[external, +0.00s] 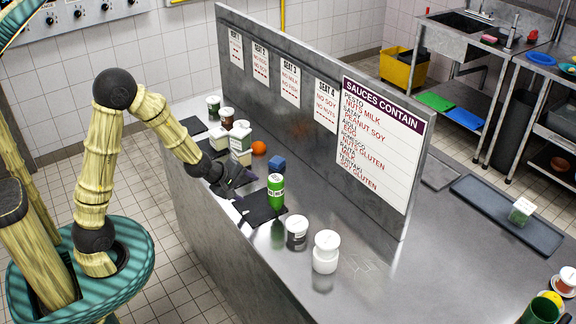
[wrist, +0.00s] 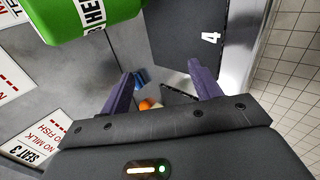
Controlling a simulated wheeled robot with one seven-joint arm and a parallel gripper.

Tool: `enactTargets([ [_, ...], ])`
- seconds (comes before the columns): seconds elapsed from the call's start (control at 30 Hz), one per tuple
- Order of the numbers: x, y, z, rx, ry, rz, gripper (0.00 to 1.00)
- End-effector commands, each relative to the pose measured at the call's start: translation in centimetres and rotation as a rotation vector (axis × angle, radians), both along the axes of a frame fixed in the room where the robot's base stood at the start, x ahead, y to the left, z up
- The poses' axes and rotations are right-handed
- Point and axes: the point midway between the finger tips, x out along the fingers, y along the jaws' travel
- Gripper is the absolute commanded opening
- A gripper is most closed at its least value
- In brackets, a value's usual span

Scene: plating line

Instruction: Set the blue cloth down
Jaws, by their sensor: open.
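A small blue item (external: 278,163), likely the blue cloth, rests on the steel counter (external: 345,275) near the upright board. It looks compact and block-like, and I cannot make out its weave. In the wrist view part of it (wrist: 140,80) shows beside the left fingertip, partly hidden by that finger. My gripper (external: 240,182) is low over the counter, left of the blue item and apart from it in the external view. In the wrist view its two purple fingers (wrist: 162,75) are spread, with nothing held between them.
A green bottle (external: 276,192) stands close to the gripper; it fills the upper left of the wrist view (wrist: 85,18). A dark mat marked 4 (wrist: 185,55) lies near the counter edge. An orange ball (external: 259,148), several jars and white tubs (external: 325,255) stand around.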

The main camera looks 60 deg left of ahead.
Motion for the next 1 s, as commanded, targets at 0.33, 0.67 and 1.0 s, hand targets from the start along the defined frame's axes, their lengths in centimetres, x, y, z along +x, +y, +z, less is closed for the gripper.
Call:
enactTargets([
  [0.33,-8.3,-1.0,0.8,0.453,0.238,-0.72,0.63],
  [0.67,-16.2,-0.5,1.5,0.724,0.39,-1.373,0.63],
  [1.0,-17.2,-0.4,1.6,0.75,0.405,-1.469,0.63],
])
